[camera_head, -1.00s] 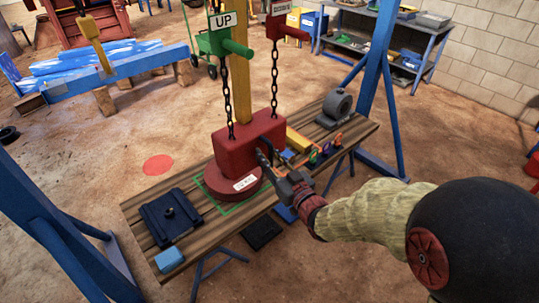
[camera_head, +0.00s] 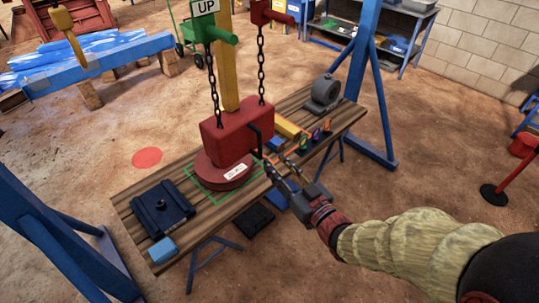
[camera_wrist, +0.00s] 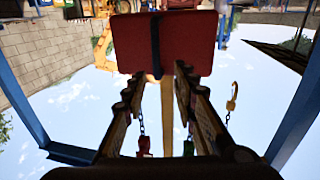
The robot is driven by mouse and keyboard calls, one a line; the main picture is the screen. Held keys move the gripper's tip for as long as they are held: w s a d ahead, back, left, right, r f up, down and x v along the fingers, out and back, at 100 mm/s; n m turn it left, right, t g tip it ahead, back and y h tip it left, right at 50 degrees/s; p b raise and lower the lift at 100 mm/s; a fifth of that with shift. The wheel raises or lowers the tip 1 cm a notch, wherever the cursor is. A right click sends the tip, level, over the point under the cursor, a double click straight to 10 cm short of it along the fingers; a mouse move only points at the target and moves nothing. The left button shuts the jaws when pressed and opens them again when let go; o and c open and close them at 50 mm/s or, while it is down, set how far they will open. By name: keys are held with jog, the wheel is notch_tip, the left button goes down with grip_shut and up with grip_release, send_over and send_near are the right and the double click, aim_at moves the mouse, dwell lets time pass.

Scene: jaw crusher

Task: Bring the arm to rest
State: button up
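My gripper (camera_head: 277,163) is open, its two fingers apart with nothing seen between them. It is over the right front edge of the wooden bench (camera_head: 228,213), just right of the red hoist block (camera_head: 232,133). The block's thin black handle (camera_head: 257,143) is close to the fingertips but appears free of them. In the wrist view, the two fingers of my gripper (camera_wrist: 160,80) spread apart, with the red block (camera_wrist: 120,45) and its black handle (camera_wrist: 156,45) beyond. My arm reaches in from the lower right.
The block hangs by two chains over a round red weight (camera_head: 213,172) in a green outline. A dark plate (camera_head: 158,212) and blue box (camera_head: 161,249) lie left on the bench; a grey motor (camera_head: 324,95) stands right. Blue frame posts (camera_head: 371,80) flank it.

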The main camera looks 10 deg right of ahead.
jog(key=shift+s+d, duration=0.2)
jog(key=shift+s, duration=0.35)
